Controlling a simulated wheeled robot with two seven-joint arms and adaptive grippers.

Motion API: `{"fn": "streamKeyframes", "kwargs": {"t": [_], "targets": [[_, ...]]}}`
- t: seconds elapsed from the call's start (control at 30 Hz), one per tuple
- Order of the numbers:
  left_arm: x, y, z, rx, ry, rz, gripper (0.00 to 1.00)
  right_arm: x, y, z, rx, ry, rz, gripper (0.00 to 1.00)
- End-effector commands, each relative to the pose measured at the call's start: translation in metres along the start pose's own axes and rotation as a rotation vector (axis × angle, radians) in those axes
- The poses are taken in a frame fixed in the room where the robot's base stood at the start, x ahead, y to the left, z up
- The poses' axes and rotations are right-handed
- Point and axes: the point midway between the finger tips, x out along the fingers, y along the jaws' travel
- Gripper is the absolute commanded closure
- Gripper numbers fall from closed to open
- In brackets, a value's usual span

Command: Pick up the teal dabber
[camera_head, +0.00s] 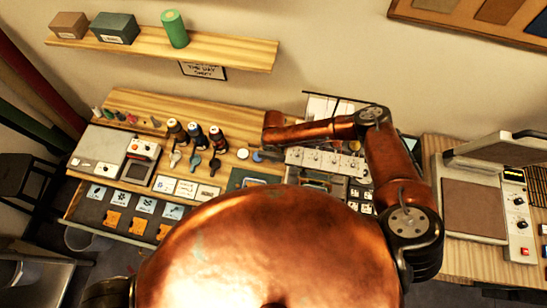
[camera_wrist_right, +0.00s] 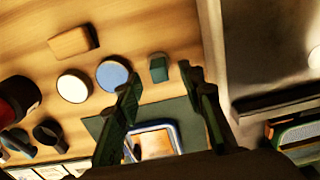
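In the right wrist view, a small teal-green block (camera_wrist_right: 158,68), which looks like the teal dabber, is on the wooden table beyond my fingertips. It lies between the lines of the two fingers, with nothing gripping it. My right gripper (camera_wrist_right: 158,80) is open and empty, its dark fingers spread apart above the table. In the head view my right arm reaches left over the table, and its gripper (camera_head: 271,155) shows only small and partly hidden below the wrist. I cannot make out the dabber there. My left gripper is not in view.
Left of the dabber are a blue disc (camera_wrist_right: 112,75), a white disc (camera_wrist_right: 74,86) and a wooden block (camera_wrist_right: 72,42). A green mat (camera_wrist_right: 98,125) with a blue-framed item (camera_wrist_right: 154,143) lies below. Grey equipment (camera_wrist_right: 255,60) stands close right. Dark bottles (camera_head: 196,135) stand farther left.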

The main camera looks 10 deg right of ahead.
Motion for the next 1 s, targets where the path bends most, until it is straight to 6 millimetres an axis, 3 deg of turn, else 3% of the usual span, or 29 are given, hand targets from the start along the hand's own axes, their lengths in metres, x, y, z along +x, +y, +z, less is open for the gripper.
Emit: {"fn": "streamKeyframes", "kwargs": {"t": [0.13,0.37,0.9,1.0], "targets": [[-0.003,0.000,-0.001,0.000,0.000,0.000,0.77,0.014,0.001,0.000,0.000,0.000,0.001,0.64],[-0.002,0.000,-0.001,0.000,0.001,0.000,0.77,0.016,0.001,0.000,0.000,0.000,0.002,0.64],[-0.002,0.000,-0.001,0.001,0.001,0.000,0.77,0.016,0.001,0.000,0.000,0.000,0.002,1.00],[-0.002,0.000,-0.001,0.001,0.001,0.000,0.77,0.015,0.001,0.000,0.000,0.000,0.002,1.00]]}}
